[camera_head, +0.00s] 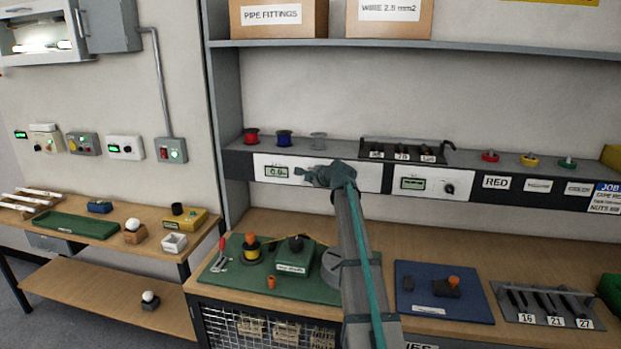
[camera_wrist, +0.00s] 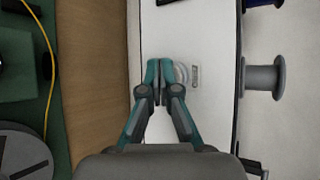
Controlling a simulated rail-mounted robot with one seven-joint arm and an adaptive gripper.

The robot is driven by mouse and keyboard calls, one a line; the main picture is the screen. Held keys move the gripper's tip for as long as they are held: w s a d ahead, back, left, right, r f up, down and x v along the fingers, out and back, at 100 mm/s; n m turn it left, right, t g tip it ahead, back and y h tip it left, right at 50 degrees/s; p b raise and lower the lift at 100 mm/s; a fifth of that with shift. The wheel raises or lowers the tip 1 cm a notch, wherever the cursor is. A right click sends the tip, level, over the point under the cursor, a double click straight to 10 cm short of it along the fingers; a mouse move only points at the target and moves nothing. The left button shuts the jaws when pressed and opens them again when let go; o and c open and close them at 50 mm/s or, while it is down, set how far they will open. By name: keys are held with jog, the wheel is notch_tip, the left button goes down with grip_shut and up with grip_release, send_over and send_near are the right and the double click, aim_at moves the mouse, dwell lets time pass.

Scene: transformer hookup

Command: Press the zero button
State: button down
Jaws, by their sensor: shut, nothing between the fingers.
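A white meter panel (camera_head: 262,160) with a greenish display (camera_head: 276,172) is set in the dark front edge of the shelf. My gripper (camera_head: 298,171) is shut and empty in front of this panel, just right of the display. In the wrist view, the closed fingertips (camera_wrist: 160,68) are over the white panel face (camera_wrist: 192,120). A pale round button (camera_wrist: 181,73) shows beside the fingertips, partly hidden by them, with a small label (camera_wrist: 195,76) too small to read. I cannot tell whether the fingertips touch the button or the panel.
A second white panel with a display (camera_head: 412,184) and a dark knob is to the right. Spools, including a grey one (camera_head: 318,141), stand on the shelf above. A green mat (camera_head: 222,281) with several parts and a blue mat (camera_head: 470,307) lie on the bench below.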

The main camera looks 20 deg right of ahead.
dwell(0.5)
jog(key=shift+s+a+p, duration=0.3)
jog(key=shift+s+a, duration=0.15)
jog(key=shift+s, duration=0.15)
jog(key=s+a, duration=0.1)
jog(key=s, duration=0.1)
jog(key=s+a+p, duration=0.1)
jog(key=s+a, duration=0.1)
dwell(0.6)
dwell(0.6)
